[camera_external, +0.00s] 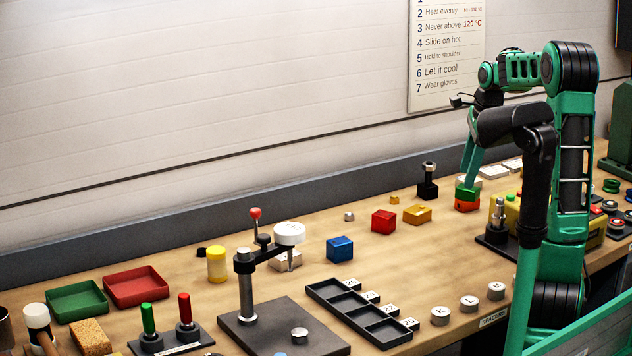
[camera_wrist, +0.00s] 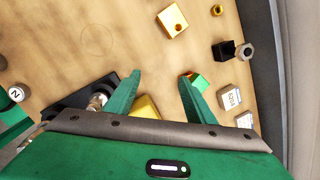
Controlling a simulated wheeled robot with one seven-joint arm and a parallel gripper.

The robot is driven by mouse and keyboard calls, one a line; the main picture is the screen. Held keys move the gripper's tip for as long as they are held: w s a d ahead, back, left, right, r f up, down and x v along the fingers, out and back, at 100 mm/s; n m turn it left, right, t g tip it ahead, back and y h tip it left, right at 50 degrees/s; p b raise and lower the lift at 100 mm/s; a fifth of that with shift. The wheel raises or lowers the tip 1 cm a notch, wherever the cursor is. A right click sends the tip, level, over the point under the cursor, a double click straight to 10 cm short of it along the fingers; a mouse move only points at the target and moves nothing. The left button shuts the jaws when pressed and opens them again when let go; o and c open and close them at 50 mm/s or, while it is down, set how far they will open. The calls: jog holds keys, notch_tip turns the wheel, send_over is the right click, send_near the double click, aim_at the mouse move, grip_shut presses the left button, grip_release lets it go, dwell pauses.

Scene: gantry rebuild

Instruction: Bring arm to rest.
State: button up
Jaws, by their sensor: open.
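My green gripper (camera_external: 470,166) points down over the right part of the workbench (camera_external: 330,205). In the wrist view its two fingers (camera_wrist: 160,97) stand apart, with nothing held between them. A stacked green and orange-red block (camera_external: 467,200) sits just below the fingers in the external view. In the wrist view a green-topped block (camera_wrist: 198,82) shows beside the right finger, partly hidden by it; I cannot tell if they touch. My arm rises bent at the right of the external view.
A yellow block (camera_external: 417,214), a red block (camera_external: 384,221) and a dark stand with a bolt (camera_external: 428,182) are left of the gripper. A post on a black base (camera_external: 497,222) is near it. The wall (camera_external: 250,90) runs behind the bench. Open air lies above the bench.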

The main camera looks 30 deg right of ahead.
jog(key=s+a+f+n+g+h, duration=0.1)
jog(key=s+a+f+n, duration=0.1)
jog(key=s+a+n, duration=0.7)
jog(key=s+f+n, duration=0.2)
jog(key=s+n, duration=0.1)
jog(key=s, duration=0.4)
jog(key=s+d+f+n+g, duration=0.1)
jog(key=s+f+n, duration=0.1)
jog(key=s, duration=0.5)
jog(key=s+d+f+n, duration=0.1)
jog(key=s+n, duration=0.3)
jog(key=s, duration=0.4)
jog(key=shift+s+d+f, duration=0.1)
jog(key=shift+d+f, duration=0.05)
jog(key=shift+f, duration=0.45)
jog(key=shift+w+f+g, duration=0.3)
jog(key=shift+w+f, duration=0.05)
jog(key=shift+w, duration=0.45)
jog(key=shift+s+r, duration=0.1)
jog(key=shift+s, duration=0.05)
